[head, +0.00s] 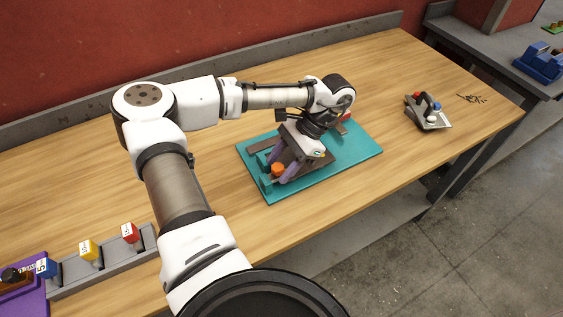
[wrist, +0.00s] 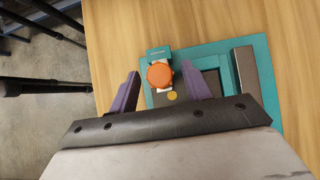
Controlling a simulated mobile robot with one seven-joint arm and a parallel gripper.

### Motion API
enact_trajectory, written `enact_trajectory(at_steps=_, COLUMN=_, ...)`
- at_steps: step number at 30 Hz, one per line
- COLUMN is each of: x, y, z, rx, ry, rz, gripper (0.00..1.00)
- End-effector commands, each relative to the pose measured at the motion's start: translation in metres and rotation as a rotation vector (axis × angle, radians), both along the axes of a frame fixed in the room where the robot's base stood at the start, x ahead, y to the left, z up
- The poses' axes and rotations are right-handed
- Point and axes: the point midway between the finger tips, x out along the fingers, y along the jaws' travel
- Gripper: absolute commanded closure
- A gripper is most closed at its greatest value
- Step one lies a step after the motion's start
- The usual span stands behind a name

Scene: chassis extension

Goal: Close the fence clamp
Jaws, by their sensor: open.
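The fence clamp shows as an orange knob (head: 278,169) at the front left of a teal board (head: 352,160) on the wooden bench. In the wrist view the orange knob (wrist: 159,74) sits on a small teal block, with a pale strip beside it. My gripper (head: 277,176) is low over the board beside the knob. In the wrist view the purple fingers of my gripper (wrist: 160,88) are open, one on each side of the knob and apart from it. Whether the clamp is open or closed is unclear.
A dark bar (wrist: 255,74) stands along the board's side. A grey device with red and blue knobs (head: 429,112) stands at the bench's right. A grey rack (head: 110,268) with several coloured labelled pieces is at front left. The bench between them is mostly clear.

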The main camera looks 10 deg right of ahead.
Motion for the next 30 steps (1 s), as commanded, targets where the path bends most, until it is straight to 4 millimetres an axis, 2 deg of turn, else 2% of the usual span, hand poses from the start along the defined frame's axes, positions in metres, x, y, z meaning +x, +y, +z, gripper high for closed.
enact_trajectory(at_steps=5, x=0.002, y=-0.006, z=0.007, rx=0.001, ry=-0.002, rz=0.0, gripper=0.52)
enact_trajectory(at_steps=8, x=0.006, y=-0.015, z=0.019, rx=0.0, ry=-0.005, rz=-0.002, gripper=0.52)
enact_trajectory(at_steps=21, x=0.022, y=-0.069, z=0.091, rx=0.001, ry=-0.005, rz=0.0, gripper=0.52)
enact_trajectory(at_steps=30, x=0.026, y=-0.082, z=0.108, rx=0.0, ry=0.0, rz=0.0, gripper=0.52)
